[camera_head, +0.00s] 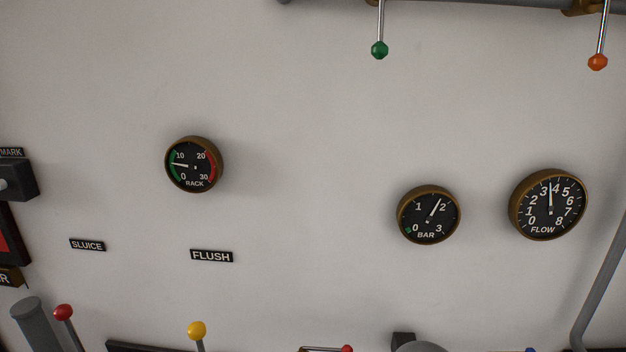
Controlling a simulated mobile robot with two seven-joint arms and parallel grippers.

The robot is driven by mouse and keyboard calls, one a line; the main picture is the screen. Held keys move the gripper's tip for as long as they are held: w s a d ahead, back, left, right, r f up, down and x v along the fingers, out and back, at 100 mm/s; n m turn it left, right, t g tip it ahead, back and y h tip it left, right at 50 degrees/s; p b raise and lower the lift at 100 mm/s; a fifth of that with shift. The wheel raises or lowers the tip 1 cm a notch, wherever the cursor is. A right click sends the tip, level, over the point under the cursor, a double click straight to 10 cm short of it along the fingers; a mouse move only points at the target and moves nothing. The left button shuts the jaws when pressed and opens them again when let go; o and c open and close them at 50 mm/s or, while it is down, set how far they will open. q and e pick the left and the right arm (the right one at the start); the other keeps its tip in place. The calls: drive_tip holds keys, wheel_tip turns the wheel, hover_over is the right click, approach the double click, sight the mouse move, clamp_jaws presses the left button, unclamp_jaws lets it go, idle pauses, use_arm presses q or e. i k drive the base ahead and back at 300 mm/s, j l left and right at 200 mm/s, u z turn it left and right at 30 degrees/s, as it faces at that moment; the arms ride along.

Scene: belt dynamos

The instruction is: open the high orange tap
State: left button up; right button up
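The high orange tap's orange knob (597,62) is at the top right of the head view, at the lower end of a thin metal lever that hangs down, tilted slightly, from a brass fitting (584,6) on a pipe. The tap's upper part is cut off by the top edge. Neither of my grippers is in view.
A green-knobbed lever (379,50) hangs from the same pipe to the left. Gauges RACK (194,165), BAR (428,214) and FLOW (548,205) are on the pale wall. Red (64,312) and yellow (197,329) knobs stand low. The wall below the orange knob is clear down to FLOW.

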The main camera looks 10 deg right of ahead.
sight(599, 61)
drive_tip(key=z, duration=1.35)
